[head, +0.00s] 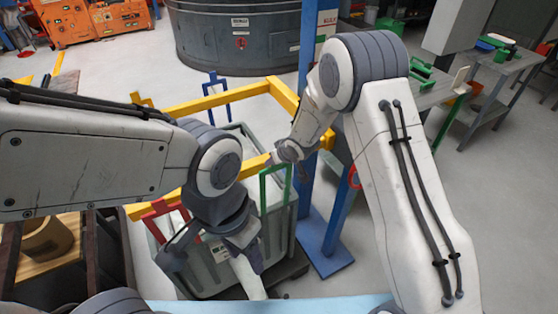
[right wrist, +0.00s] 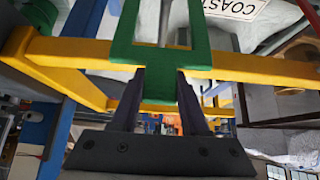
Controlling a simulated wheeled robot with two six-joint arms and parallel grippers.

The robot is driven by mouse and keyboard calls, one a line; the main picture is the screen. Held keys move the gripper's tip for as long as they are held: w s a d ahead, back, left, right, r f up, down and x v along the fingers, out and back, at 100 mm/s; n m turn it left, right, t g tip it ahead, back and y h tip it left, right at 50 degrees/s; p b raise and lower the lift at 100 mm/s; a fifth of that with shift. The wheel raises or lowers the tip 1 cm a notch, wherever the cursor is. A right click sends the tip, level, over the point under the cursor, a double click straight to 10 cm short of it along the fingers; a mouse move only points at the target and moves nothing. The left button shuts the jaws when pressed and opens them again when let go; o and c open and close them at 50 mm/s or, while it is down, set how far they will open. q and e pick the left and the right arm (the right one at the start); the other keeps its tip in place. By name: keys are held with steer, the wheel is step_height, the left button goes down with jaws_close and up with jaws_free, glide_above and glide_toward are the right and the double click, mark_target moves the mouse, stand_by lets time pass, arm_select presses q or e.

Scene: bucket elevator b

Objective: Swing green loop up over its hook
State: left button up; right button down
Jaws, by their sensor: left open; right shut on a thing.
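The green loop (head: 264,192) is an upright rectangular frame at the near right corner of the grey bin (head: 222,262). My right gripper (right wrist: 161,76) is shut on the green tab of this loop (right wrist: 122,38) in the right wrist view. In that view the loop's bar crosses close to the yellow frame (right wrist: 268,68); I cannot tell if they touch. The green loop's hook cannot be made out. My left gripper (head: 250,262) hangs in front of the bin, its jaws open.
A red loop (head: 158,212) is at the bin's near left and a blue loop (head: 228,98) behind. The yellow frame (head: 195,105) surrounds the bin's top. A blue post (head: 306,60) with a blue base (head: 325,248) stands right of the bin. Grey tables (head: 495,68) are farther right.

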arm_select(q)
steer(key=shift+w+d, duration=0.15)
steer(key=shift+w, duration=0.15)
arm_select(e)
steer(key=shift+w+a, duration=0.1)
steer(key=shift+w, duration=0.35)
steer(key=shift+c, duration=2)
jaws_free()
steer(key=shift+a, duration=0.1)
steer(key=shift+s, duration=0.1)
arm_select(q)
steer(key=shift+r+p, duration=0.3)
arm_select(e)
steer(key=v, duration=1)
steer(key=shift+r, duration=0.15)
steer(key=shift+s, duration=0.1)
